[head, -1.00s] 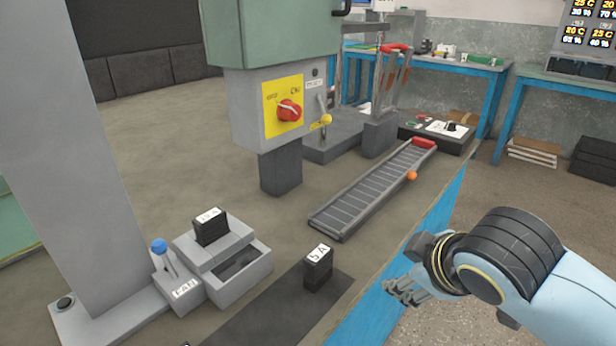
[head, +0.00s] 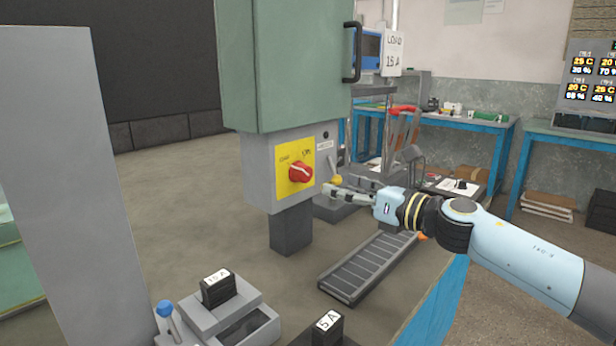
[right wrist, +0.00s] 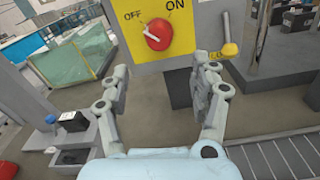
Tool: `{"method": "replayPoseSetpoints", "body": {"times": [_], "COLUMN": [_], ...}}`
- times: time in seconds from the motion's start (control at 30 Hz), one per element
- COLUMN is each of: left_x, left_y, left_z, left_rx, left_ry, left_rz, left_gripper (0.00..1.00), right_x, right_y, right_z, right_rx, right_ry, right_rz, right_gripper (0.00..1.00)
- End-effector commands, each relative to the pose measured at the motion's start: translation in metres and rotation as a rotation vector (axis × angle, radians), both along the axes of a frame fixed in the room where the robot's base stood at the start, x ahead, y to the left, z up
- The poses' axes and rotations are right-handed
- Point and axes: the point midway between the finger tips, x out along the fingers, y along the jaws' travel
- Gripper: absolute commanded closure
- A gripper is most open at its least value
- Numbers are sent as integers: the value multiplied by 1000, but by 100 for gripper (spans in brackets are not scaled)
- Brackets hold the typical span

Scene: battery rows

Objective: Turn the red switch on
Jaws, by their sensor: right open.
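The red switch (head: 301,173) is a round rotary knob on a yellow plate (head: 283,184) on the front of a grey box under a green cabinet. In the right wrist view the red switch (right wrist: 158,34) shows its white pointer slanting up-left toward the OFF label. The ON label is at the plate's upper right. My right gripper (head: 328,191) is open and empty, just right of the knob and apart from it. In the right wrist view its two fingers (right wrist: 163,80) stand apart, with the knob ahead and above between them. My left gripper is not in view.
A yellow-tipped lever (head: 336,180) stands right of the yellow plate, close to my right fingers. A ribbed conveyor (head: 352,277) lies below. A blue-knobbed lever (head: 165,309) and black labelled blocks (head: 217,290) are at lower left. Open tabletop lies left of the cabinet.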

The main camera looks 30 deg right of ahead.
Motion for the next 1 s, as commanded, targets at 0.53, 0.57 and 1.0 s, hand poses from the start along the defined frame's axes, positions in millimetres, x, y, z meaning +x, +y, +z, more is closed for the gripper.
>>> {"method": "replayPoseSetpoints", "body": {"times": [0.53,0.57,1.0], "left_x": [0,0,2], "left_y": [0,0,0], "left_z": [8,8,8], "left_rx": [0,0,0], "left_ry": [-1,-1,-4], "left_rz": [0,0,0], "left_gripper": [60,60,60], "right_x": [87,89,92], "right_y": [32,32,34], "right_z": [1,1,1], "right_rx": [9,9,8], "right_ry": [0,0,1], "right_rz": [-1,-1,0], "right_gripper": [37,37,50]}}
